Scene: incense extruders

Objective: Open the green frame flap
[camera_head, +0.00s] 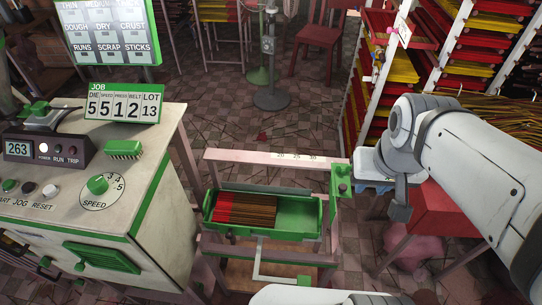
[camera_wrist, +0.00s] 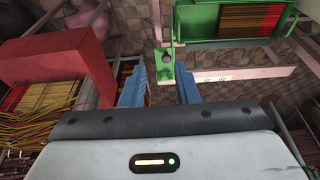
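A green upright plate with a small dark knob, which looks like the green frame flap (camera_head: 339,192), stands at the right end of a pale metal frame (camera_head: 250,157). In the wrist view the green flap (camera_wrist: 166,75) is seen ahead, between the lines of the fingers. My gripper (camera_wrist: 160,90) is open, with two blue fingers apart and nothing visible between them. In the head view my gripper is just right of the flap; I cannot tell whether it touches it.
A green tray (camera_head: 312,219) with brown and red sticks (camera_head: 245,210) sits in the frame, left of the flap. A control cabinet (camera_head: 150,150) stands at the left. A red box (camera_wrist: 55,55) and a rack of incense (camera_head: 480,50) are on my arm's side.

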